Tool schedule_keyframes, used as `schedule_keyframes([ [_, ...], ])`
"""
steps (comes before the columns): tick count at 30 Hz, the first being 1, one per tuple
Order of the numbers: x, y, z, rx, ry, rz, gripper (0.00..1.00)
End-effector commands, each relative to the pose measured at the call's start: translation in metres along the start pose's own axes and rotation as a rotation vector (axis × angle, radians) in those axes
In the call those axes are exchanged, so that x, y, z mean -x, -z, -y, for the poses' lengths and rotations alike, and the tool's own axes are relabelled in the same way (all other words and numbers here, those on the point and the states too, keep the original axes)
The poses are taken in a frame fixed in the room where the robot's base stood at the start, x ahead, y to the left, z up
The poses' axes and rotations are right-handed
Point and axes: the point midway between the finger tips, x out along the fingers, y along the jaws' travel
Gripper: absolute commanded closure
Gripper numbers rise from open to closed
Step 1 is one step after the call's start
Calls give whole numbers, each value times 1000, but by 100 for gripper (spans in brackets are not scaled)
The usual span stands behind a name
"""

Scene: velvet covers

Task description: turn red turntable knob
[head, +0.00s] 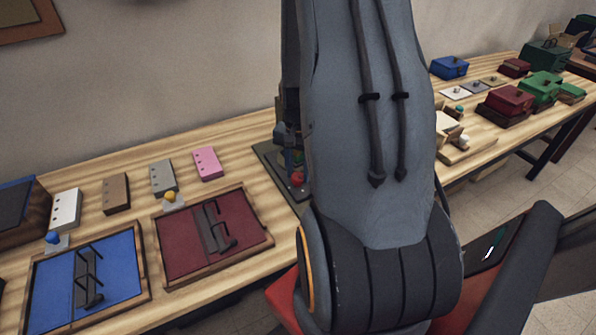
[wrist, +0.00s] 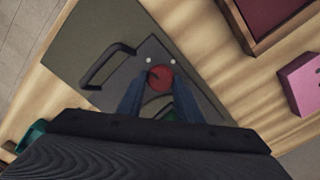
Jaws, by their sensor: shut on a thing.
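The red turntable knob (wrist: 160,78) is a round red disc on a dark grey plate (wrist: 125,72) in the wrist view. My gripper (wrist: 159,80) reaches it with one finger on either side, shut on the knob. A little green shows between the fingers below the knob. In the head view my arm hides most of the plate (head: 268,157), and only a small part of my gripper area and some red shows at its left edge.
A black handle (wrist: 107,66) stands on the plate beside the knob. A pink block (head: 207,164) and a dark red framed panel (head: 180,242) with a black handle lie left of the plate. A blue framed panel (head: 122,271) lies farther left. Boxes stand along the table at right.

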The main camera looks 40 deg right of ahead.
Motion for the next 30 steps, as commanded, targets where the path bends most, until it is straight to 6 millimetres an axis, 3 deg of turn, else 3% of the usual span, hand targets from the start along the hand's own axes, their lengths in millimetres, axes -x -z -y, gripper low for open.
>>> schedule_keyframes([
  [9,2,2,1,-93,2,-3,90],
  [23,2,2,1,-103,3,-4,90],
  [24,2,2,1,-103,3,-4,63],
  [27,1,1,0,-103,2,-3,49],
  [30,1,1,0,-103,2,-2,49],
])
